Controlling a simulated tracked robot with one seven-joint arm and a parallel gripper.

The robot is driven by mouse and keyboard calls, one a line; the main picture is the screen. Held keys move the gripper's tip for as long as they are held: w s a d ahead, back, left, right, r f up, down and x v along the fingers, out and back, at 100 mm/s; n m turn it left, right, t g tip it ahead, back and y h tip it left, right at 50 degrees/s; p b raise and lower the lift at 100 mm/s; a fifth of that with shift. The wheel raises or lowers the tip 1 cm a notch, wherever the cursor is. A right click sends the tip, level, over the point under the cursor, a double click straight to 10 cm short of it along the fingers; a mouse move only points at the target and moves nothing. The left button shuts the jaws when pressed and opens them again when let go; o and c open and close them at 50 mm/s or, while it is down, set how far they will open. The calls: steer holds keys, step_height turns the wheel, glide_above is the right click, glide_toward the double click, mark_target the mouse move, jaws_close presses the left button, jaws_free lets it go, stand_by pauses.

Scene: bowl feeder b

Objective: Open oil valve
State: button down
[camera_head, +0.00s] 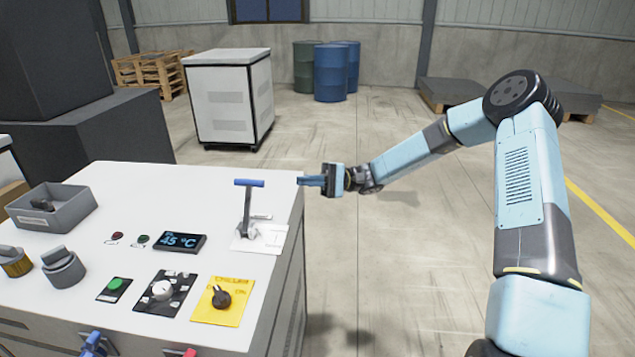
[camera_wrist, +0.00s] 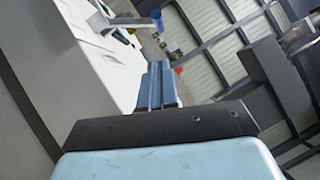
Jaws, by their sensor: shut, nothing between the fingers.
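No part is readably labelled as the oil valve. Two valve-like handles, one blue (camera_head: 93,343) and one red (camera_head: 190,352), show at the cabinet's front edge, cut off by the picture's bottom. An upright lever (camera_head: 246,210) with a blue crossbar stands on a white plate at the right of the white cabinet top (camera_head: 150,195). My gripper (camera_head: 302,180) is shut and empty, its fingers pointing left at the cabinet's right edge, apart from the lever. In the wrist view the shut fingers (camera_wrist: 156,85) lie beside the cabinet, and a blue bar end (camera_wrist: 157,20), likely the lever's, shows beyond.
The cabinet top holds a grey bin (camera_head: 52,208), a 45 °C display (camera_head: 180,242), a green button (camera_head: 115,285), a white knob (camera_head: 162,290) and a black knob on a yellow plate (camera_head: 222,300). A white cart (camera_head: 230,97) and drums (camera_head: 331,72) stand behind. Floor right of the cabinet is free.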

steer(key=x, duration=0.6)
steer(key=shift+a, duration=0.1)
steer(key=shift+s+a+r, duration=0.15)
steer(key=shift+s+r, duration=0.1)
steer(key=shift+s, duration=0.3)
steer(key=shift+s+a+r, duration=0.15)
steer(key=shift+s+r, duration=0.05)
steer(key=shift+s, duration=0.3)
steer(key=shift+s+a+r, duration=0.15)
steer(key=shift+s+r, duration=0.05)
steer(key=shift+s, duration=0.2)
steer(key=shift+s+a+r, duration=0.1)
steer(key=shift+s+r, duration=0.05)
steer(key=shift+s, duration=0.2)
